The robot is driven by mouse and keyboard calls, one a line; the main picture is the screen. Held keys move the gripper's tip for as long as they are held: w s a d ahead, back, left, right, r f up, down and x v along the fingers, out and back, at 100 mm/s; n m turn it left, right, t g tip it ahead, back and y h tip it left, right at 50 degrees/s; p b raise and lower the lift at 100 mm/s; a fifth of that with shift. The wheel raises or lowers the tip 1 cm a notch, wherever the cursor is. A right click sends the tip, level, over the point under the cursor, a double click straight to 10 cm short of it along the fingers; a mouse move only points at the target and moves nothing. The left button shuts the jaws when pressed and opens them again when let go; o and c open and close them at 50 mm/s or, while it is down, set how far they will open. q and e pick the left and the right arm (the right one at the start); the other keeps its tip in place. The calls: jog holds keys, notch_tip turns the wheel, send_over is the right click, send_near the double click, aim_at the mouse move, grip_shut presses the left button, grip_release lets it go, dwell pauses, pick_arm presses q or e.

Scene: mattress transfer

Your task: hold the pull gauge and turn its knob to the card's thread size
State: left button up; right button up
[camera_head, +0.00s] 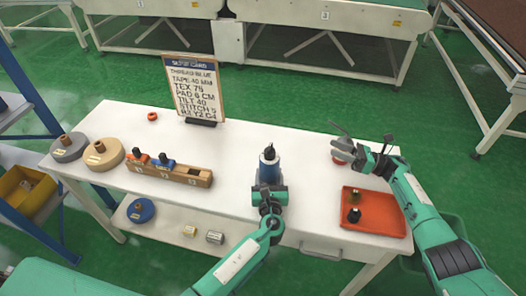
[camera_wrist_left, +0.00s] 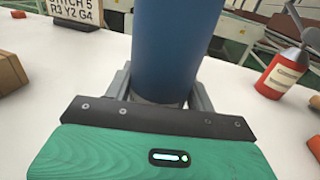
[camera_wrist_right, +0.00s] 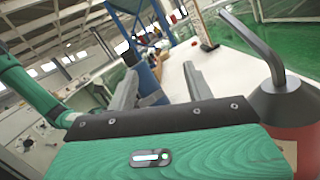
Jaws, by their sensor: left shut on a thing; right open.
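The pull gauge (camera_head: 268,170) is a blue upright cylinder with a dark, narrower top. My left gripper (camera_head: 269,192) is shut around its lower part; the blue body (camera_wrist_left: 178,45) fills the left wrist view, which cuts off its top. The gauge's knob setting is too small to read. The card (camera_head: 193,88) stands at the table's back and its lines include "TEX 75". My right gripper (camera_head: 374,153) is open and empty, right of the gauge and apart from it. The gauge (camera_wrist_right: 147,78) shows beyond its fingers in the right wrist view.
A red can (camera_wrist_left: 282,75) with a grey cone top and bent spout stands close by my right gripper. An orange tray (camera_head: 385,223) holds small weights at the right front. A wooden block (camera_head: 195,177) with spools and two rolls (camera_head: 103,153) lie left. Table between card and gauge is clear.

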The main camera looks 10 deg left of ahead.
aim_at(263, 158)
jog(key=s+a+r+n+g+h, duration=0.1)
jog(key=s+a+n+g, duration=0.1)
jog(key=a, duration=0.5)
jog(key=s+a+r+n+g+h, duration=0.1)
jog(key=s+a+n+g, duration=0.2)
jog(key=a, duration=0.5)
jog(key=s+a+r+n+g+h, duration=0.1)
jog(key=s+a+n+g, duration=0.2)
jog(key=a, duration=0.4)
jog(key=shift+s+a+n+h, duration=0.3)
jog(key=shift+s+n, duration=0.2)
jog(key=shift+n, duration=0.1)
jog(key=c, duration=0.9)
